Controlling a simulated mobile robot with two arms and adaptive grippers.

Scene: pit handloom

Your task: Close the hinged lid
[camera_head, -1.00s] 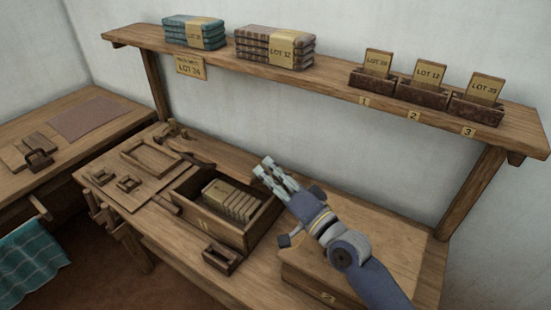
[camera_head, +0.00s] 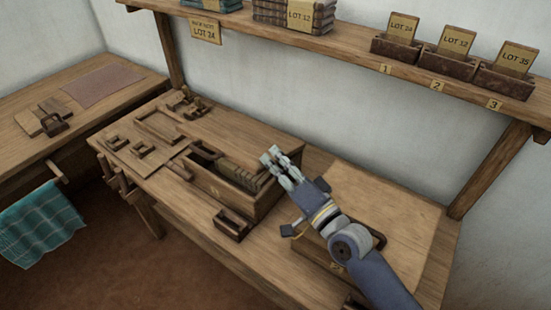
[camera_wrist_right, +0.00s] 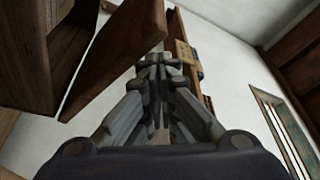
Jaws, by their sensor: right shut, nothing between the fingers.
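A wooden box (camera_head: 262,209) stands open on the bench in the head view, with a row of cards (camera_head: 240,173) inside. I cannot clearly tell its hinged lid from the walls. My right gripper (camera_head: 273,158) is shut and empty at the box's right end, its fingertips over or beside the back right corner; contact cannot be told. In the right wrist view, a dark wooden panel (camera_wrist_right: 125,45) is close to the left of the shut fingers (camera_wrist_right: 155,62); it may be the lid or a box wall. My left gripper is not in view.
A small open tray (camera_head: 232,224) sits in front of the box. Wooden frames and small parts lie to its left on the bench (camera_head: 255,262). Another wooden case lies partly under my right arm. A shelf (camera_head: 350,50) with bundles and lot cards runs behind, above the bench.

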